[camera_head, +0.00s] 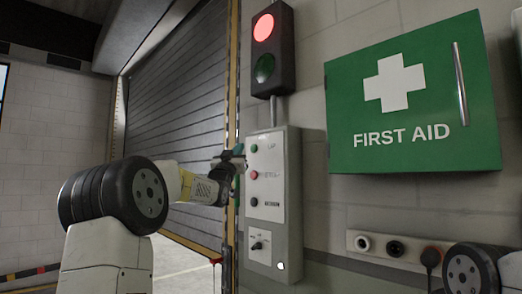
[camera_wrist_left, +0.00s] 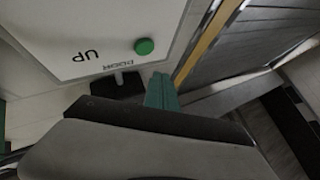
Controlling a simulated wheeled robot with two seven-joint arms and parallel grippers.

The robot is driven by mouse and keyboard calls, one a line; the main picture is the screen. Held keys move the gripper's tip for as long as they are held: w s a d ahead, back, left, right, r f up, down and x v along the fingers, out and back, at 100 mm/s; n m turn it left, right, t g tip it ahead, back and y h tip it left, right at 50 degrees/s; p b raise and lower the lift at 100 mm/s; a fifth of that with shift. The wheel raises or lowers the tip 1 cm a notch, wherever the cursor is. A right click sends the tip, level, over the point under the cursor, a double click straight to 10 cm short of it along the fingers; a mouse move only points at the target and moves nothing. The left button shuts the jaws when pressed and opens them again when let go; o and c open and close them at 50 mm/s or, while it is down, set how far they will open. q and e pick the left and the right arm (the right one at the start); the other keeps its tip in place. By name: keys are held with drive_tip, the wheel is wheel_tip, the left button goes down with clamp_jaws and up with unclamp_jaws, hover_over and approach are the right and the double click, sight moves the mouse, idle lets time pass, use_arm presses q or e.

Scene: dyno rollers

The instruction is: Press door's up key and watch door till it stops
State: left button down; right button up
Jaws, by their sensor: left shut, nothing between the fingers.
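The grey control box (camera_head: 271,222) hangs on the wall, with a green up key (camera_head: 254,148) at its top, a red key (camera_head: 254,175) and a dark key (camera_head: 254,202). In the left wrist view, the green key (camera_wrist_left: 144,46) shows beside the words UP and DOOR. My left gripper (camera_head: 238,153) is shut and empty, just left of the up key. Its green fingertips (camera_wrist_left: 161,92) show a small gap to the key in the wrist picture; contact is not visible.
A signal light (camera_head: 272,50) above the box glows red on top, its green lamp dark. A green first aid cabinet (camera_head: 412,100) and a socket strip (camera_head: 395,248) are on the wall at right. A yellow door rail (camera_head: 232,90) runs left of the box.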

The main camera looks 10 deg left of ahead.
use_arm(q)
drive_tip(key=shift+s+a, duration=0.65)
drive_tip(key=shift+s, duration=0.15)
drive_tip(key=s+d+f+g, duration=0.3)
drive_tip(key=s+f+g, duration=0.3)
drive_tip(key=s+f, duration=0.7)
drive_tip(key=s+d+f+g, duration=0.3)
drive_tip(key=s+f+g, duration=0.3)
drive_tip(key=s+f, duration=0.8)
drive_tip(key=s+d+f+g, duration=0.2)
drive_tip(key=s+f+g, duration=0.4)
drive_tip(key=s+f, duration=0.8)
drive_tip(key=shift+s+d+n+g+y, duration=0.3)
drive_tip(key=shift+s+d+g+y, duration=0.1)
drive_tip(key=shift+s, duration=0.2)
drive_tip(key=shift+r, duration=0.1)
idle(2.4)
